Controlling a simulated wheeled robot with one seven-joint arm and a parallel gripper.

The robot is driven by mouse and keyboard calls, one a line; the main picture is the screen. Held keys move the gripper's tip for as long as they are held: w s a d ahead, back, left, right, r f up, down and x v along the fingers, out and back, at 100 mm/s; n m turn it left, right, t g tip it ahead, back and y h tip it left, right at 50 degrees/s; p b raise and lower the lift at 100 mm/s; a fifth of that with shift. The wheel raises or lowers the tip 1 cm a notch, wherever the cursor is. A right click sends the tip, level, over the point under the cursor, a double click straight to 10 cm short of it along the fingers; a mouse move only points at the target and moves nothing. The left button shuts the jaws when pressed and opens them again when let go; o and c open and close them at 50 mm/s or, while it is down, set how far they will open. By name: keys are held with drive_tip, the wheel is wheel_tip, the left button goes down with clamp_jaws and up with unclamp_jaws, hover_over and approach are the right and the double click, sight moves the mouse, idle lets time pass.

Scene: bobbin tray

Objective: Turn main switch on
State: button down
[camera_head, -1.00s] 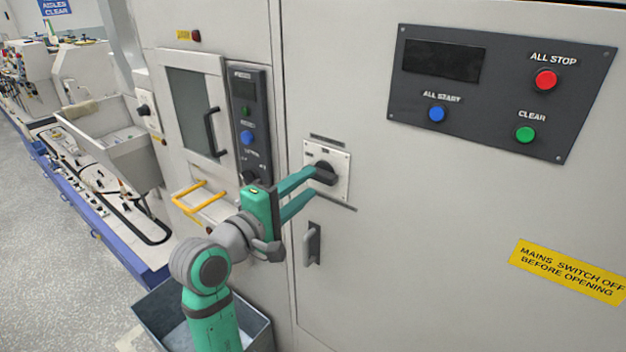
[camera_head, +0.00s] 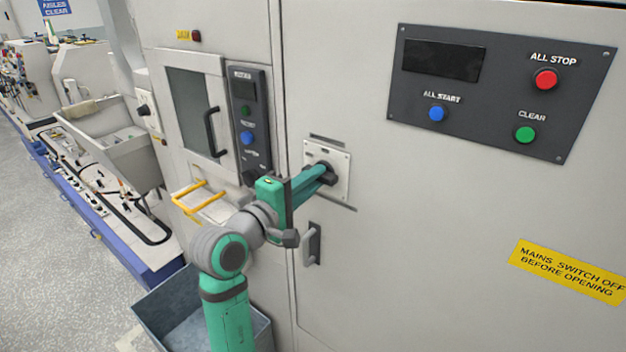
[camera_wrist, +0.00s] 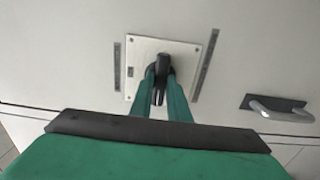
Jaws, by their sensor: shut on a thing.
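The main switch is a black rotary handle on a pale square plate (camera_head: 341,172) on the cabinet door. In the wrist view its black handle (camera_wrist: 160,68) stands at the middle of the plate (camera_wrist: 190,52). My gripper (camera_head: 328,174) reaches it from the lower left. In the wrist view my gripper's green fingers (camera_wrist: 161,90) lie on both sides of the handle and are shut on it. The fingers cover part of the handle, and its exact angle is hard to tell in the head view.
A grey door handle (camera_head: 313,244) is just below the switch; it also shows in the wrist view (camera_wrist: 278,108). A button panel (camera_head: 480,110) is at upper right. A yellow rail (camera_head: 190,203) and an open grey bin (camera_head: 170,312) are at left and below.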

drive_tip(key=shift+m, duration=9)
drive_tip(key=c, duration=1.7)
unclamp_jaws()
